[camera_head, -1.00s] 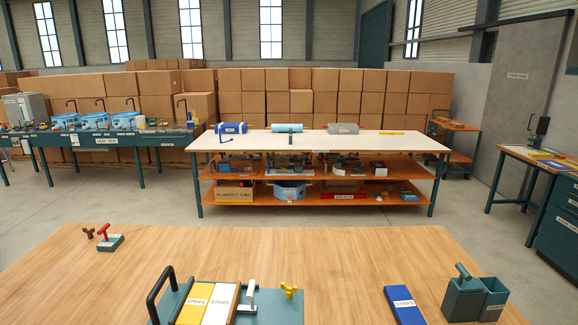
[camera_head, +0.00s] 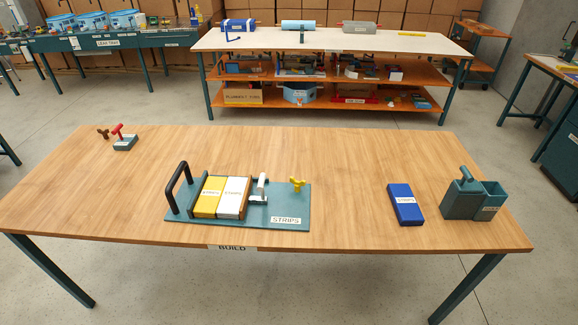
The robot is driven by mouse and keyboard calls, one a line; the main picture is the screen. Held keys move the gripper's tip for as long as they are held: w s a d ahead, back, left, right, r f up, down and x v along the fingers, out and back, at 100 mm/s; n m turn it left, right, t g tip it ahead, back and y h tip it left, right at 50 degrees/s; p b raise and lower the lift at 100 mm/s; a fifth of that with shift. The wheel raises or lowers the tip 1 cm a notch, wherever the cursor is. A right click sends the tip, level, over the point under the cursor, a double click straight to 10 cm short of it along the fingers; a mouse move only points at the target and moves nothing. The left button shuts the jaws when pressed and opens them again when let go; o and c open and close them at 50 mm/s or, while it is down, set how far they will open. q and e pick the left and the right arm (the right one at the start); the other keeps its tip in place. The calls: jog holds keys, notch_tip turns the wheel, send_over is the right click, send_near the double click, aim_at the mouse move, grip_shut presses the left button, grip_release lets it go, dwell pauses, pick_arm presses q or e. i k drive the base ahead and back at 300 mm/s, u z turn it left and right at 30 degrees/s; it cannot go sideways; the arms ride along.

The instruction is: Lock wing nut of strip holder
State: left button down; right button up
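The strip holder (camera_head: 293,218) is a teal plate labelled STRIPS on the wooden table, with a black handle (camera_head: 179,186) at its left end. A yellow strip block (camera_head: 209,197) and a white strip block (camera_head: 234,198) lie side by side on it. A white clamp piece (camera_head: 260,189) stands at the right of the white block. A yellow wing nut (camera_head: 297,184) stands upright on the plate, right of the clamp piece. Whether it is tight cannot be told. Neither of my grippers is in view.
The wooden table (camera_head: 330,155) has clear room around the holder. A blue STRIPS box (camera_head: 405,204) and a teal two-part bin (camera_head: 473,199) are at the right. A small block with a red T-handle (camera_head: 124,141) and a brown wing nut (camera_head: 103,133) are at the far left.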

aim_at(297, 184)
jog(key=u, duration=3.05)
jog(key=k, duration=1.3)
jog(key=z, duration=1.4)
